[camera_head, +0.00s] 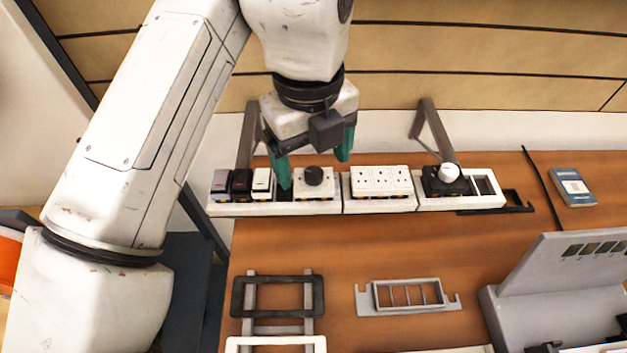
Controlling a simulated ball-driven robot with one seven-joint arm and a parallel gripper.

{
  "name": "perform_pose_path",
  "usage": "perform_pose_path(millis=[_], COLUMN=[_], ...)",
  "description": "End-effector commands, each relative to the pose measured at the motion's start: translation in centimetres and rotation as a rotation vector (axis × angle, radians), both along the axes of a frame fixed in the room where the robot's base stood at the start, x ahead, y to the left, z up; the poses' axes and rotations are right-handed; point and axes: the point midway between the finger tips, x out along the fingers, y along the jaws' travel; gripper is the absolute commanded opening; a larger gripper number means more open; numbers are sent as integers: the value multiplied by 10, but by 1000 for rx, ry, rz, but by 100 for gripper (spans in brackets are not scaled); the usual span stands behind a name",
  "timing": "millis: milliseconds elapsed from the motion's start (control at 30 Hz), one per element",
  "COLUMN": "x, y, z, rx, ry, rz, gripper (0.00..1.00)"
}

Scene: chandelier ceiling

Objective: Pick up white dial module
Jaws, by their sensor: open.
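A white module with a dark round dial (301,190) sits in the white rail (343,206) at the back of the wooden table. A black module with a white knob (433,187) sits further right in the same row. My gripper (314,168) hangs over the white module, with green fingers apart and pointing down. The left finger reaches down beside the module's left side. The right finger ends higher, near its upper right. The fingers look empty, and I cannot tell whether either touches the module.
Small switch modules (241,184) stand to the left and a white socket block (380,182) to the right. Grey brackets (432,133) rise behind. Frames (408,294) lie on the table in front. A grey stand (560,285) is at right. The table between is clear.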

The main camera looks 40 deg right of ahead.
Motion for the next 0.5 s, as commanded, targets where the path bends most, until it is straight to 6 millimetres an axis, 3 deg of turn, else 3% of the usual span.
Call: perform_pose_path(millis=[200, 500], x=[0, 0], y=[-1, -1], z=[-30, -37], rx=[-1, -1], ry=[1, -1], rz=[1, 0], gripper=[82, 82])
